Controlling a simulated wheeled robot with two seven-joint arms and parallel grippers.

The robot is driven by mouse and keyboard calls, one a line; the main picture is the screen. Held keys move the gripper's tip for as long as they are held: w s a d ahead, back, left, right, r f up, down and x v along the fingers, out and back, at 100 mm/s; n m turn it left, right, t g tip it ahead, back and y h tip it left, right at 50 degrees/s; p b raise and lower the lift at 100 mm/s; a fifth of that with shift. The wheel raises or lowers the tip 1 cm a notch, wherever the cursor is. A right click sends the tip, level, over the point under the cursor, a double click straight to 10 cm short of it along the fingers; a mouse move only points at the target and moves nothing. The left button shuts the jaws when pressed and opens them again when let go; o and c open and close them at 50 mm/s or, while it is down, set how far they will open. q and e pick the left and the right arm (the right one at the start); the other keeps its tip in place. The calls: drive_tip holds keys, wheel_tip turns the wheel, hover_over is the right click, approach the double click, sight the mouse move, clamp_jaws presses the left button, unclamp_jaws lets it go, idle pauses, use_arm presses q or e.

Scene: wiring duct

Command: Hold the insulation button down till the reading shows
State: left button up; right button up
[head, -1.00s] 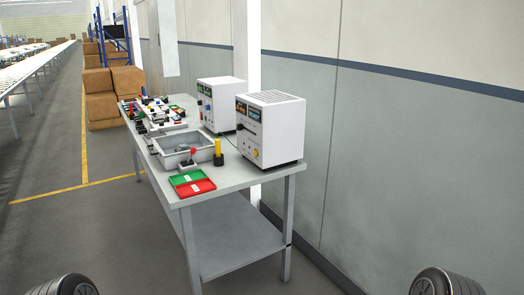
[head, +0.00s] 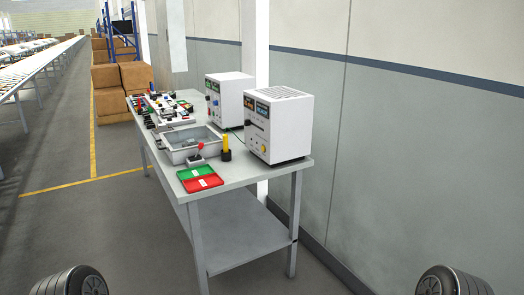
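Two white box testers stand at the back of the workbench. The nearer tester (head: 284,122) has small lit displays, a slot and a yellow knob or button (head: 264,149) on its front. The farther tester (head: 231,95) has a display and small coloured controls, one of them green. Which control is the insulation button cannot be read at this size. No reading can be made out on the displays. Neither of my grippers is in view; only dark rounded parts, probably of my own arms, show at the bottom corners.
The grey workbench (head: 245,176) also holds a grey tray (head: 171,154), a red-knobbed lever (head: 200,147), a yellow post (head: 226,146), a green and red tray (head: 200,184) and several small parts. Cardboard boxes (head: 111,105) stand behind. The floor left of the bench is clear.

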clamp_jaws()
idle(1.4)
